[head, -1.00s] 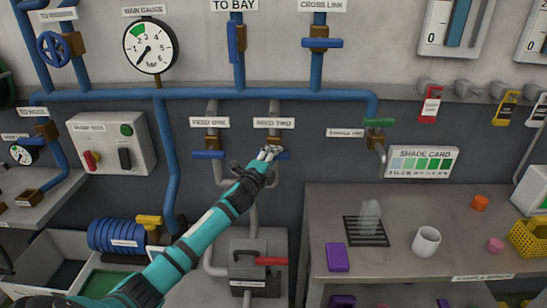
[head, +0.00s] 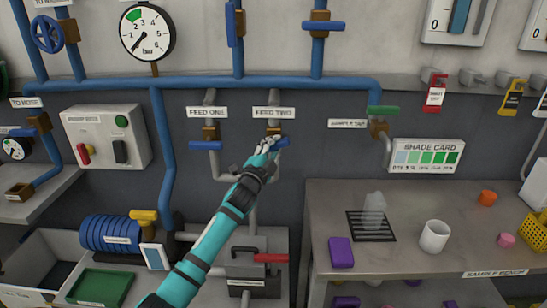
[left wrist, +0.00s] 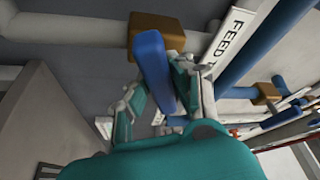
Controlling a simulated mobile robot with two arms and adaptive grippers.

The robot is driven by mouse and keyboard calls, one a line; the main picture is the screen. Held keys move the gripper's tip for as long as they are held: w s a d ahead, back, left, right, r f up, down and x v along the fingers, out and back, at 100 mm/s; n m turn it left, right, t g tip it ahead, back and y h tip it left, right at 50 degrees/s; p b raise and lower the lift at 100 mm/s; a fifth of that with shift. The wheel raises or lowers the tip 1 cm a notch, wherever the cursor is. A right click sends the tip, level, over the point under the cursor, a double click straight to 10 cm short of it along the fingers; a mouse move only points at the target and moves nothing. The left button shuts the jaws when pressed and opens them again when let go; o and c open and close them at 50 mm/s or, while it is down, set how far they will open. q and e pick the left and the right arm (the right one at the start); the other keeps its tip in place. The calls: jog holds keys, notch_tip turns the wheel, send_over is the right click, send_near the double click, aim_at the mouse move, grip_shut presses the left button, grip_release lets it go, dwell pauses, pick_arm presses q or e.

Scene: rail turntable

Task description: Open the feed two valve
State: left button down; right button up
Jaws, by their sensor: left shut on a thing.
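The feed two valve has a brass body (head: 274,129) on a grey pipe, under the FEED TWO label (head: 273,112). Its blue handle (head: 284,142) lies roughly crosswise to the pipe, perhaps slightly tilted. My left gripper (head: 268,145) is at this handle and covers its left part. In the left wrist view the blue handle (left wrist: 152,65) runs from the brass body (left wrist: 157,32) down between the fingers of my left gripper (left wrist: 158,95), which is shut on it. My right gripper is not in view.
The feed one valve's blue handle (head: 206,145) lies crosswise just to the left. A green-handled sample tap (head: 383,111) is to the right. Below stands a grey box with a red lever (head: 271,258). A bench (head: 310,230) with a mug and small objects is at the right.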

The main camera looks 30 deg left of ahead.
pick_arm(q)
jog(key=n+y+b, duration=0.1)
jog(key=n+b, duration=0.1)
jog(key=n+y+b, duration=0.1)
jog(key=n, duration=0.1)
jog(key=n+t+b, duration=0.1)
jog(key=n+b, duration=0.1)
jog(key=n, duration=0.1)
jog(key=shift+f+y+b, duration=0.3)
jog(key=shift+y+b, duration=0.05)
jog(key=shift+y, duration=0.05)
jog(key=n+y+b, duration=0.2)
jog(key=n, duration=0.2)
jog(key=shift+r, duration=0.1)
jog(key=shift+n+g+y+b, duration=0.3)
jog(key=shift+n+y+b, duration=0.45)
jog(key=shift+n, duration=0.75)
jog(key=c, duration=1.2)
grip_release()
jog(key=shift+r, duration=0.2)
jog(key=shift+o, duration=0.2)
jog(key=shift+s, duration=0.1)
jog(key=v, duration=0.7)
jog(key=shift+s, duration=0.15)
